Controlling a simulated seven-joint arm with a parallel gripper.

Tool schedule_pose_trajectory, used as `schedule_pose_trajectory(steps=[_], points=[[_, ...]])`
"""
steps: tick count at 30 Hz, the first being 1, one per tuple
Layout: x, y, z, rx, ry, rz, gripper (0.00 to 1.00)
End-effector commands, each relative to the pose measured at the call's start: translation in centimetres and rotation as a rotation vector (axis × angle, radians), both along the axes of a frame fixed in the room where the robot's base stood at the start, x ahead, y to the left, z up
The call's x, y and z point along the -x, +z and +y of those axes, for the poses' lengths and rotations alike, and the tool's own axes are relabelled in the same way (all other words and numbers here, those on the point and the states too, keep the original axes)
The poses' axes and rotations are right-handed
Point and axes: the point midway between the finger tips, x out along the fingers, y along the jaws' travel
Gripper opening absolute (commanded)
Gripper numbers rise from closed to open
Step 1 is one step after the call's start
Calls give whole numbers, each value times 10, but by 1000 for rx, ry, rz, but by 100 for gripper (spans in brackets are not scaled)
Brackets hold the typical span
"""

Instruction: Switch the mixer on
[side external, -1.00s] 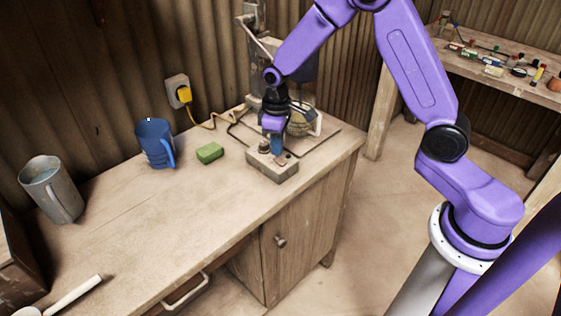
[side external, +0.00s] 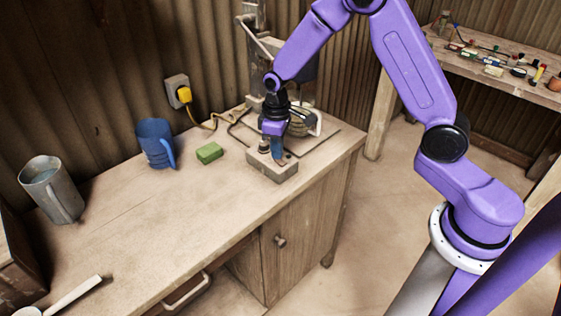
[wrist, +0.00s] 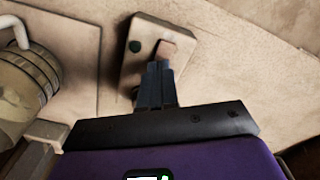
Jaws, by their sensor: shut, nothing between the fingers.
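The mixer (side external: 253,60) is a grey machine at the back of the bench, partly hidden behind my arm. Its ribbed bowl (wrist: 28,85) is at the left in the wrist view. In front of it sits a pale control box (side external: 272,171). In the wrist view, the box (wrist: 135,68) bears a dark green round button or lamp (wrist: 135,46) and a reddish-tan switch piece (wrist: 166,47). My gripper (side external: 278,157) points down over the box, shut and empty. In the wrist view its fingertips (wrist: 158,66) are right beside the reddish-tan piece; I cannot tell whether they touch it.
A yellow plug (side external: 184,94) sits in the wall socket, its cord running toward the mixer. A green sponge (side external: 209,153), a blue mug (side external: 156,144) and a metal jug (side external: 50,190) stand to the left. The front of the bench (side external: 170,235) is mostly clear.

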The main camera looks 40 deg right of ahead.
Motion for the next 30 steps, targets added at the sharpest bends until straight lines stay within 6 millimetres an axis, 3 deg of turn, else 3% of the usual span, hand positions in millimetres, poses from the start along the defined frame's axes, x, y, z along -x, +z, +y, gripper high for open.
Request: schedule_pose_trajectory(steps=[20,30], points=[[0,-8,0,0,0,0,0],[0,12,0,-1,0,-2,0]])
